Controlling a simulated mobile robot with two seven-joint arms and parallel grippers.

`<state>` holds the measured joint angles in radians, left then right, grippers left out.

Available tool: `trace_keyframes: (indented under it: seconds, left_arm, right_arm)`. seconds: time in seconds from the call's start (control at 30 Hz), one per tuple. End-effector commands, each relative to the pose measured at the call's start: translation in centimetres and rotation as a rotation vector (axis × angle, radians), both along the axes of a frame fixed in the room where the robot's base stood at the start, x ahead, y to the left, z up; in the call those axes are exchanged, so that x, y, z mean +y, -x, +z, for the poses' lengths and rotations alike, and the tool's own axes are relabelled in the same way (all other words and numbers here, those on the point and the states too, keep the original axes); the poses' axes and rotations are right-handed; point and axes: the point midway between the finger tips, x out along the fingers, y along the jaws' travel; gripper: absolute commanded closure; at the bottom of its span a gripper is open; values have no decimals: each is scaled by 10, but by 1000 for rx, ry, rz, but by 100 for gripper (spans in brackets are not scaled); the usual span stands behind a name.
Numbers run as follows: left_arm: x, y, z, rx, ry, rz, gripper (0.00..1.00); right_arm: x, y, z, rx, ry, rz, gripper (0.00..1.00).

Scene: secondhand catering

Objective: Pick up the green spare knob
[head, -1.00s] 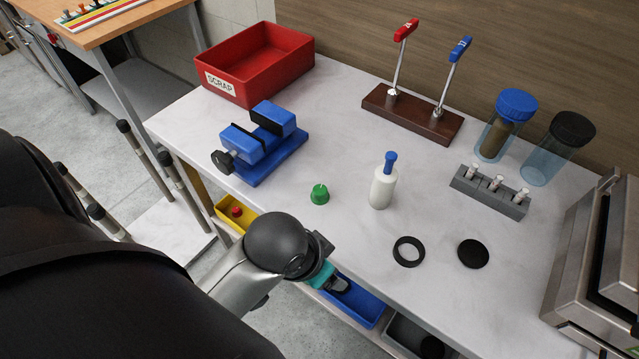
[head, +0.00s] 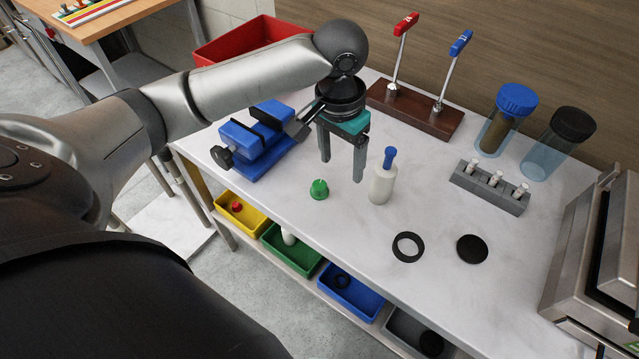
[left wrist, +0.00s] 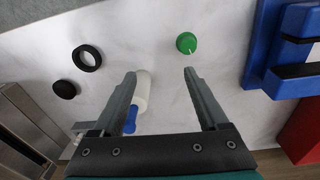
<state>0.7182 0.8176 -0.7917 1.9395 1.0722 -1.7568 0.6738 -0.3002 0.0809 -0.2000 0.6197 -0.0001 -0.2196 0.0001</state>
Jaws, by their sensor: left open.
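The green spare knob (head: 319,189) is a small round knob with a pale mark, lying on the white worktop near its front edge. It also shows in the left wrist view (left wrist: 187,43), beyond the fingertips and near the right finger. My left gripper (head: 342,169) is open and empty, pointing down above the worktop, behind the knob and apart from it. Its two fingers also show in the left wrist view (left wrist: 160,74). A white bottle with a blue tip (head: 382,180) stands close to the gripper's right side. My right gripper is not in view.
A blue vise (head: 262,146) stands left of the knob. A black ring (head: 396,247) and a black disc (head: 473,252) lie to the right. A lever stand (head: 411,108) and a grey rack (head: 489,190) stand behind. Coloured bins, including a green one (head: 275,243), sit below the front edge.

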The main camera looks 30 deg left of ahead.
Motion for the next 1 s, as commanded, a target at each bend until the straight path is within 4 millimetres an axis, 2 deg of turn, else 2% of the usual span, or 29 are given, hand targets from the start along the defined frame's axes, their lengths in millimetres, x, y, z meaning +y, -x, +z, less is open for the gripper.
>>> trace_keyframes:
  seconds: [0.03, 0.2, 0.37, 0.47, 0.7, 0.8, 1.0]
  left_arm:
    - [14, -6, 12, 8, -18, 43, 24]
    - [40, -12, 36, 43, -37, 149, 24]
    - [49, -12, 40, 59, -41, 190, 24]
    - [49, -11, 26, 64, -42, 194, 24]
    - [49, -11, -27, 62, -41, 192, 24]
    - [48, -11, -42, 60, -41, 191, 24]
    - [48, -11, -57, 59, -41, 189, 24]
  right_arm:
    - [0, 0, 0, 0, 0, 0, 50]
    - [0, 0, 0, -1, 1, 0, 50]
    - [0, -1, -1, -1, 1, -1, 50]
    - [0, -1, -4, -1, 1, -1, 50]
    - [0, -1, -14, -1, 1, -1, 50]
    - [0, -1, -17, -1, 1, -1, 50]
    - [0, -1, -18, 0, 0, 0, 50]
